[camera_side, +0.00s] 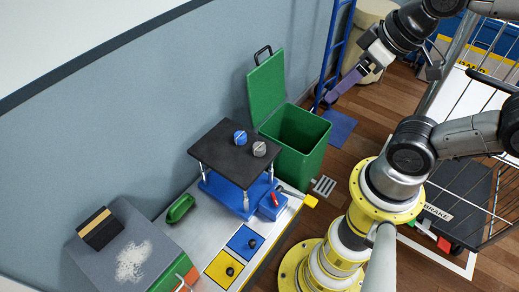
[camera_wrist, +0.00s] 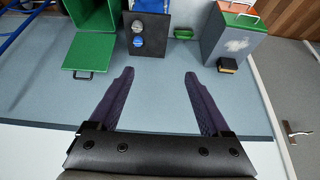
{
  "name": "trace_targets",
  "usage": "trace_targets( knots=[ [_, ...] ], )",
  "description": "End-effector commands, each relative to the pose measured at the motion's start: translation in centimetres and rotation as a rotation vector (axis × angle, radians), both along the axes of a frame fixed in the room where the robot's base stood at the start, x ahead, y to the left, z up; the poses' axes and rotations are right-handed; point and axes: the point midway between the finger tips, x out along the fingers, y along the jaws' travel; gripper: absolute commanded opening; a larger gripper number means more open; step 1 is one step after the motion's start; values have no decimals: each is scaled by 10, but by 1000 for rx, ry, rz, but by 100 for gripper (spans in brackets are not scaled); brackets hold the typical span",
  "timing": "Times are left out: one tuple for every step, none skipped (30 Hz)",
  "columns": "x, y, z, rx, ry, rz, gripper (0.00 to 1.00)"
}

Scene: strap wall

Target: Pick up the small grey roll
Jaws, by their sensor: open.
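The small grey roll (camera_side: 259,149) stands on a black raised plate (camera_side: 222,160), close beside a blue roll (camera_side: 240,138). In the wrist view the grey roll (camera_wrist: 137,26) is above the blue roll (camera_wrist: 138,42), left of the jaws. My gripper (camera_side: 331,97) has purple fingers and is up to the right of the plate, well away from the rolls. In the wrist view my gripper (camera_wrist: 158,75) is open, its two fingers wide apart with nothing between them.
A green bin (camera_side: 303,145) with its lid raised stands just right of the plate. A green dish (camera_side: 180,208) lies left of it. A grey box (camera_side: 118,240) with a black-and-tan block (camera_side: 98,229) is at lower left. The wall (camera_side: 130,110) runs behind.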

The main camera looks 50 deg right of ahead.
Motion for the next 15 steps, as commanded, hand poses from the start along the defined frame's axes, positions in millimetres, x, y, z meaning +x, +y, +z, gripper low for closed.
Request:
trace_targets(
  knots=[
    [0,0,0,0,0,0,92],
    [0,0,0,0,0,0,96],
    [0,0,0,0,0,0,96],
    [0,0,0,0,0,0,96],
    [0,0,0,0,0,0,96],
    [0,0,0,0,0,0,96],
    [0,0,0,0,0,0,96],
    [0,0,0,0,0,0,96],
    [0,0,0,0,0,0,96],
    [0,0,0,1,0,-3,96],
    [0,0,0,4,0,-7,96],
    [0,0,0,10,-1,-19,96],
    [1,0,0,17,-4,-33,96],
    [1,0,1,27,-8,-50,96],
    [3,0,2,43,-16,-79,96]
  ],
)
